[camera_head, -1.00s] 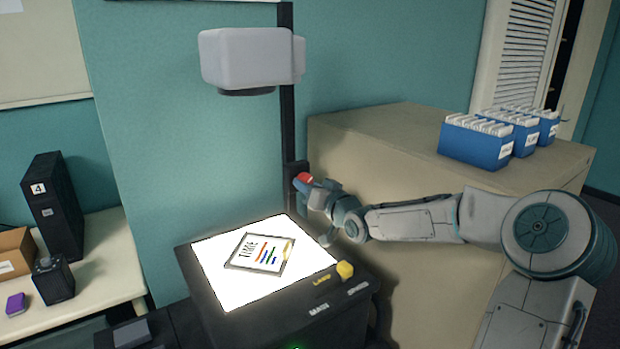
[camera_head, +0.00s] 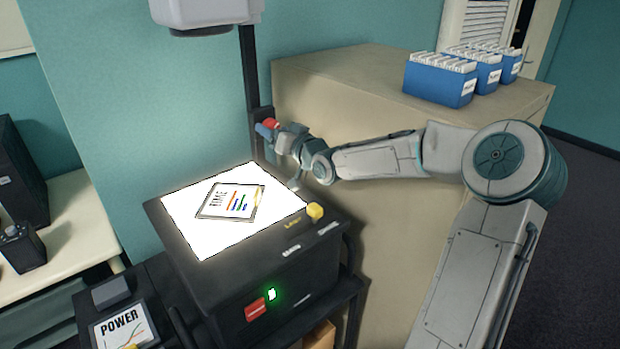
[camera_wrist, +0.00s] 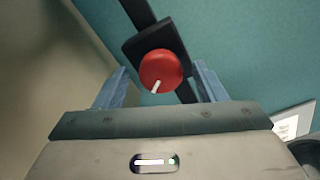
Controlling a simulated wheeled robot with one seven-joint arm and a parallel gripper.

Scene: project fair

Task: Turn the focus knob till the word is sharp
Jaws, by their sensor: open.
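The red focus knob (camera_wrist: 160,70) is on a black block on the projector's post, its white pointer aimed down and slightly left in the wrist view. It also shows as a small red spot in the head view (camera_head: 271,123). My gripper (camera_wrist: 161,76) is open, with one blue finger on each side of the knob and visible gaps between. In the head view my gripper (camera_head: 267,130) is at the post. A framed slide (camera_head: 230,201) reading "TIME" with coloured bars lies on the projector's lit stage (camera_head: 188,232). The projected word is out of view.
The projector head (camera_head: 207,12) is above the stage. A yellow knob (camera_head: 315,211) is on the stage's corner. A beige cabinet (camera_head: 330,75) with blue file boxes (camera_head: 440,82) stands behind my arm. A "POWER" slide (camera_head: 123,328) lies at lower left.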

